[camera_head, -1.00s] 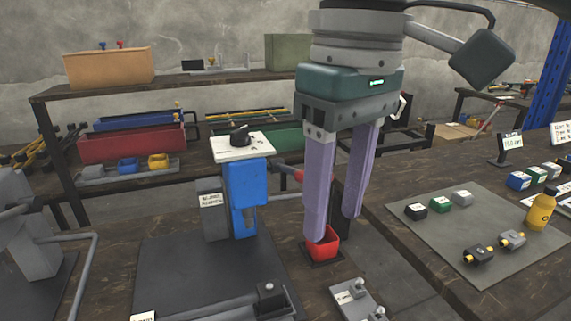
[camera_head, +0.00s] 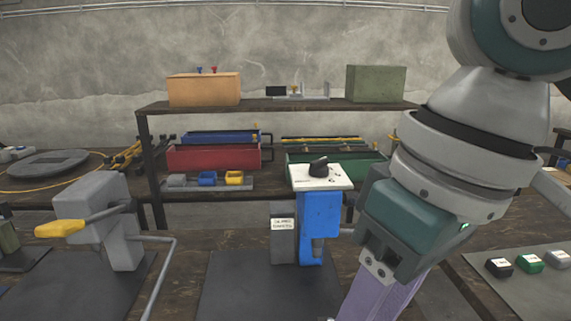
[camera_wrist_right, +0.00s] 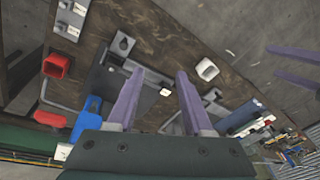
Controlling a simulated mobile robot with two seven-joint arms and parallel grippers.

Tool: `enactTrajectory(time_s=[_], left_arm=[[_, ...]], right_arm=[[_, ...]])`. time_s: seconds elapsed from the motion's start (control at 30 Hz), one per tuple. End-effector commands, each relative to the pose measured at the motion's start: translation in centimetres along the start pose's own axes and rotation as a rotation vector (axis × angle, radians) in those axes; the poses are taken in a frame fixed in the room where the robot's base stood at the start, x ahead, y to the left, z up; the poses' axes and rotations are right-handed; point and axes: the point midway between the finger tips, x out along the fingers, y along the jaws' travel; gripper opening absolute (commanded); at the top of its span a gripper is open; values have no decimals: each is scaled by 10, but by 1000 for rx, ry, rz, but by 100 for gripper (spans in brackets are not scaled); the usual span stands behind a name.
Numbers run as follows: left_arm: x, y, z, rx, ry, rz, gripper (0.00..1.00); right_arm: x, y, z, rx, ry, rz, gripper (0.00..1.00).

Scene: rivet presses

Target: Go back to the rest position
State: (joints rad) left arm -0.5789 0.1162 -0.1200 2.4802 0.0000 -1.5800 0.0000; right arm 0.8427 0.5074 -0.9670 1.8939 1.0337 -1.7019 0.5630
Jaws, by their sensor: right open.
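My right gripper (camera_wrist_right: 160,73) is open, with its two purple fingers apart and nothing between them in the right wrist view. In the head view its arm fills the right side, and its fingers run off the bottom edge, so the tips are hidden. It is in front and to the right of the blue press (camera_head: 320,225). Two purple fingers of my left gripper (camera_wrist_right: 276,62) enter the right wrist view from the right edge, apart and empty. The left gripper is outside the head view.
A grey press (camera_head: 95,220) with a yellow handle stands at left. A shelf (camera_head: 270,104) with boxes is behind. Small labelled blocks (camera_head: 528,263) lie at right. The right wrist view shows a red bin (camera_wrist_right: 56,66) and a white bin (camera_wrist_right: 207,70) on the bench.

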Motion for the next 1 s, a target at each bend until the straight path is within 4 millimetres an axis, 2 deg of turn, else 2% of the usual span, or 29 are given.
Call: enactTrajectory(time_s=[0.03, 0.1, 0.2, 0.27, 0.37, 0.57, 0.87, 0.9, 1.0], left_arm=[[-2, 0, -1, 1, 0, -1, 100], [-4, -1, -1, 3, -1, -2, 100], [-6, -2, -2, 5, -1, -4, 100], [-7, -2, -2, 6, -1, -5, 100], [-9, -2, -2, 7, -2, -6, 100], [-11, -2, -3, 7, -2, -6, 100], [-14, -2, -4, 7, -2, -5, 100], [-33, -3, -10, 6, -5, -5, 100], [-58, -3, -17, 4, -5, -3, 100]], right_arm=[[11, -19, 6, -27, 32, -49, 51], [20, -34, 9, -45, 94, -87, 51], [29, -48, 18, -32, 177, -118, 51], [33, -50, 25, -3, 221, -120, 51], [38, -42, 44, 69, 269, -91, 51], [45, -12, 94, 205, 272, 36, 51], [41, 30, 188, 340, 149, 255, 51], [20, 28, 180, 333, 158, 254, 51], [-5, 24, 175, 331, 160, 252, 51]])
